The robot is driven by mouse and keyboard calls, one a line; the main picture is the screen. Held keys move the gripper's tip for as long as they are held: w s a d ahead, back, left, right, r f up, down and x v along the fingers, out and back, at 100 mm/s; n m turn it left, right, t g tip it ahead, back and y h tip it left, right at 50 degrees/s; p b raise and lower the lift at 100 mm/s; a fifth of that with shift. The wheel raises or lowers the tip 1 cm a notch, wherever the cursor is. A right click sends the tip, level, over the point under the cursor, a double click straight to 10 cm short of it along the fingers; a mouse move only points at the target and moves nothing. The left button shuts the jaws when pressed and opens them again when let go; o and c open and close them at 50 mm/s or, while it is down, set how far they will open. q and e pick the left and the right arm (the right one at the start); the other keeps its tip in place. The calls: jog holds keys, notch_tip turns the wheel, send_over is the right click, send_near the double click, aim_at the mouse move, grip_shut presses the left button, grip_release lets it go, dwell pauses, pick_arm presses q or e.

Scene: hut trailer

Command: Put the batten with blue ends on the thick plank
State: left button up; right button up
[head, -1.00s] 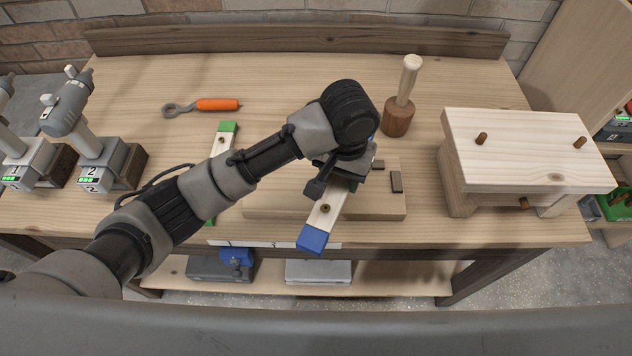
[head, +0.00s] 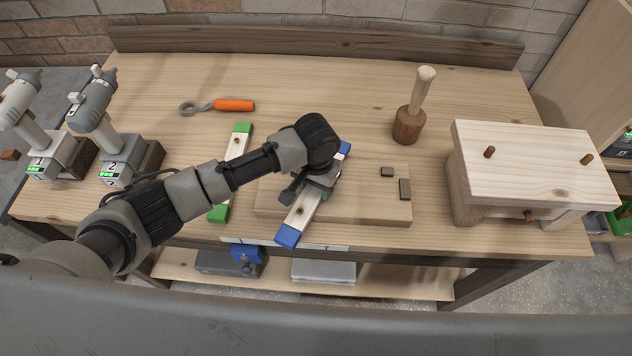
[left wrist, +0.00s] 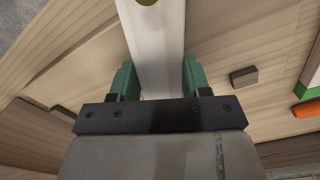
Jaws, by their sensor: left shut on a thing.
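The batten with blue ends (head: 301,214) is white with a brass-coloured spot. It lies slantwise across the left half of the thick plank (head: 370,207), its near blue end past the plank's front edge. My left gripper (head: 319,188) is shut on the batten's middle, which it hides in the head view. In the left wrist view the white batten (left wrist: 158,45) sits between the green fingers (left wrist: 160,80). I cannot tell whether the batten touches the plank or is just above it. My right gripper is not in view.
Two small dark blocks (head: 405,189) are at the plank's right side. A green-ended batten (head: 219,213) lies left of it, partly behind my arm.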

pick_arm(q)
jog(key=shift+f, duration=0.1)
jog(key=o, duration=1)
notch_tip(320, 180, up, 12)
jog(key=b, duration=0.2)
